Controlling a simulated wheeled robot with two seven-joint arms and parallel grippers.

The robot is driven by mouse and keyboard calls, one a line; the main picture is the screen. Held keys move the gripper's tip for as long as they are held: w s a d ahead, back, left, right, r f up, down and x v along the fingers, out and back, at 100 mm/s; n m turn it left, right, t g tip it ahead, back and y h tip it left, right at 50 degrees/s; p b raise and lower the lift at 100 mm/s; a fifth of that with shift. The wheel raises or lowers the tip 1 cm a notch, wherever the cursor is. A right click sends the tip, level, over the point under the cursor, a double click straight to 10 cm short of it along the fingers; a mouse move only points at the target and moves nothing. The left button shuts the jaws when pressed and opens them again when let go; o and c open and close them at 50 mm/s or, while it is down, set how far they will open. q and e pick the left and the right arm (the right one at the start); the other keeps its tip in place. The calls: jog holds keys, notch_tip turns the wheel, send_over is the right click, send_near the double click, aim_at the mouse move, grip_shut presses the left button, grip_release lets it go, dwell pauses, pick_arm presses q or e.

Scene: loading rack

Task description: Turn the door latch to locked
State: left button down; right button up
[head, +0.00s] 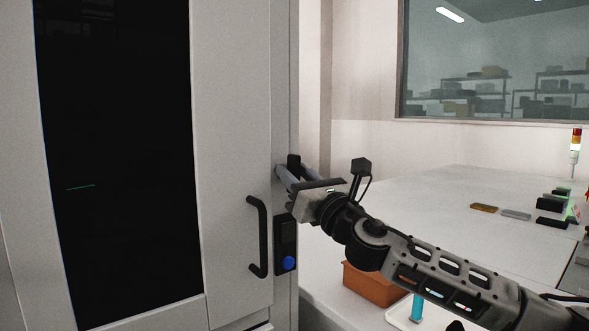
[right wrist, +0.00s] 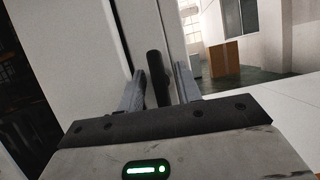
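The grey cabinet door (head: 232,120) with a dark window looks shut in the head view. What looks like the door latch, a black lever (right wrist: 157,76), stands nearly upright between my right gripper's fingers in the right wrist view. Its black end (head: 293,160) shows just past the fingers in the head view. My right gripper (head: 283,172) is at the cabinet's right edge, its fingers apart on either side of the lever. A gap shows between lever and right finger; contact with the left finger is unclear. The lever's base is hidden. My left gripper is out of view.
A black door handle (head: 259,238) and a dark panel with a blue knob (head: 289,263) sit below my right gripper. A white table (head: 430,215) extends to the right, with an orange-brown bin (head: 372,286) near my right arm.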

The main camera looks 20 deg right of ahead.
jog(key=shift+w+r, duration=0.15)
jog(key=shift+w, duration=0.05)
jog(key=c, duration=0.6)
jog(key=shift+c, duration=0.2)
